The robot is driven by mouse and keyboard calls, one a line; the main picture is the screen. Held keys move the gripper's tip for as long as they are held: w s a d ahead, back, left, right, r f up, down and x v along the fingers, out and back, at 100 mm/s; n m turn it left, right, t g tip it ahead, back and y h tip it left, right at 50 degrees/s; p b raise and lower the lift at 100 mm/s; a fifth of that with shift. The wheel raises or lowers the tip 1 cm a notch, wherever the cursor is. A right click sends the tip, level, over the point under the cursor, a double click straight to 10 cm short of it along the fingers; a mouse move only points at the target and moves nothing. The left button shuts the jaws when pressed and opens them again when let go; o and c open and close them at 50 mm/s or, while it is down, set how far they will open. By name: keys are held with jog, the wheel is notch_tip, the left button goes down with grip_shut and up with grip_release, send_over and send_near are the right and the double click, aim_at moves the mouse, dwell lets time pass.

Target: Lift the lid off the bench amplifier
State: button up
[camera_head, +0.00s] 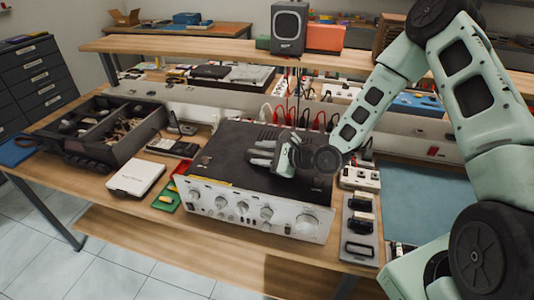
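The bench amplifier (250,212) stands on the wooden workbench, with a silver front panel of knobs facing the near edge. Its dark lid (225,155) lies flat on top and looks seated on the body. My gripper (258,158) is over the middle of the lid, low and close to its surface. Whether it touches the lid I cannot tell. The fingers point left, and the gap between them is too small to read. My wrist hides part of the lid's right side.
A black parts tray (112,135) and a white box (135,177) are left of the amplifier. Small devices (360,212) stand close on its right. Cables and sockets (290,115) run behind it. A shelf (215,52) with a speaker (289,28) hangs above. A blue mat (425,200) is mostly bare.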

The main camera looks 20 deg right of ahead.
grip_shut()
jog(key=shift+r, duration=0.1)
notch_tip(320, 180, up, 10)
jog(key=shift+f+b, duration=0.1)
jog(key=shift+b, duration=0.45)
dwell(0.6)
notch_tip(320, 180, up, 8)
jog(key=p, duration=0.8)
jog(key=shift+f+p, duration=0.15)
jog(key=shift+p, duration=0.15)
